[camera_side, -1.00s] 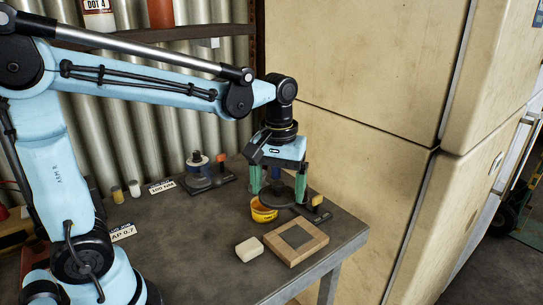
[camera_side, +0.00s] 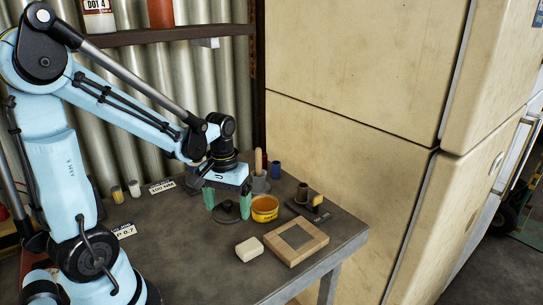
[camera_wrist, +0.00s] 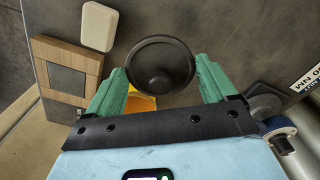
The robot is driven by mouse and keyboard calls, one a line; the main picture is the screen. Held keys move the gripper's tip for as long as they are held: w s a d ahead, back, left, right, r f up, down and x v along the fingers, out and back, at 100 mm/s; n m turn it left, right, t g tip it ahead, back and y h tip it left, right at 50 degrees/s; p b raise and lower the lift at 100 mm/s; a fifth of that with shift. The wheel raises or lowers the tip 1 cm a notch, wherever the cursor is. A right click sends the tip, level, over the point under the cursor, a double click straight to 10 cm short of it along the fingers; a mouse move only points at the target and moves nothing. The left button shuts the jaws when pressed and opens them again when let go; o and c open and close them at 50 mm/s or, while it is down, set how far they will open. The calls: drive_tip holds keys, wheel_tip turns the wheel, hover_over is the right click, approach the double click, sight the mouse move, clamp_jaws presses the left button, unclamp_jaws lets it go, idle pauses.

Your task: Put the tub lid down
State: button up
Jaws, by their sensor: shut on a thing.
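The tub lid (camera_side: 227,212) is a dark round disc with a knob. My gripper (camera_side: 228,208) has its green fingers on either side of it and is shut on it. In the wrist view the lid (camera_wrist: 160,50) sits between the fingertips of my gripper (camera_wrist: 163,72), knob facing the camera. In the side view it is low, close to the tabletop; whether it touches is hard to tell. The yellow tub (camera_side: 265,214) stands uncovered just right of the lid, orange inside. In the wrist view the tub (camera_wrist: 141,103) is partly hidden by a finger and my gripper's body.
A pale block (camera_side: 249,249) and a wooden frame with a grey centre (camera_side: 296,242) lie in front of the tub. A dark stand (camera_side: 307,211) is at right, and a grey pot (camera_side: 261,184) is behind. The grey tabletop (camera_side: 180,240) is clear to the left.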

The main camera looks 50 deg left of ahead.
sight(227, 227)
drive_tip(key=shift+w+a+f, duration=0.1)
drive_tip(key=shift+a+f, duration=0.25)
drive_tip(key=shift+a, duration=0.2)
drive_tip(key=shift+w+a+f, duration=0.1)
drive_tip(key=shift+a+f, duration=0.25)
drive_tip(key=shift+a, duration=0.2)
drive_tip(key=shift+f, duration=2)
drive_tip(key=o, duration=0.8)
drive_tip(key=shift+f, duration=0.1)
wheel_tip(227, 227, up, 12)
drive_tip(key=shift+r, duration=0.1)
drive_tip(key=shift+d+r, duration=0.1)
drive_tip(key=shift+d, duration=0.2)
drive_tip(key=d+m+t, duration=0.2)
drive_tip(key=d, duration=0.2)
drive_tip(key=d+r+m+t, duration=0.1)
drive_tip(key=d+m+t, duration=0.1)
drive_tip(key=d, duration=0.2)
drive_tip(key=d+m+t, duration=0.2)
drive_tip(key=d+t, duration=0.1)
drive_tip(key=shift+d+r+m, duration=0.15)
drive_tip(key=shift+d+m, duration=0.25)
